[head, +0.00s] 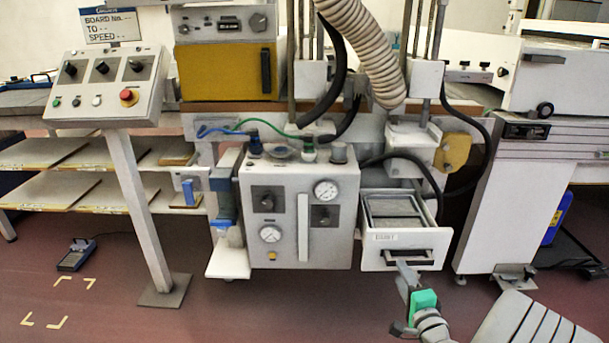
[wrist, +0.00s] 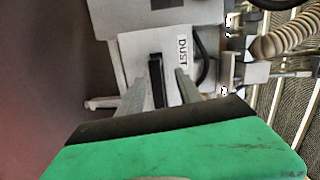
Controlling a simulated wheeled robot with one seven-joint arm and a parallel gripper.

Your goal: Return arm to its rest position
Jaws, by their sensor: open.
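My gripper (head: 403,268) is open and points up at the front of a pulled-out white drawer (head: 378,263), at the lower right of the white control box in the head view. The drawer has a small label and a dark handle (head: 424,258). A grey flat piece (head: 392,206) shows inside it. In the wrist view, the two fingers of my gripper (wrist: 160,84) lie on either side of the dark handle (wrist: 156,72), beside the label reading DUST (wrist: 183,52). I cannot tell whether the fingers touch the handle.
A white control box with gauges (head: 299,215) stands left of the drawer. A ribbed hose (head: 366,50) and black cables hang above it. A white cabinet (head: 515,200) stands to the right. A button console on a post (head: 105,85) is at left. Red floor (head: 300,310) in front is clear.

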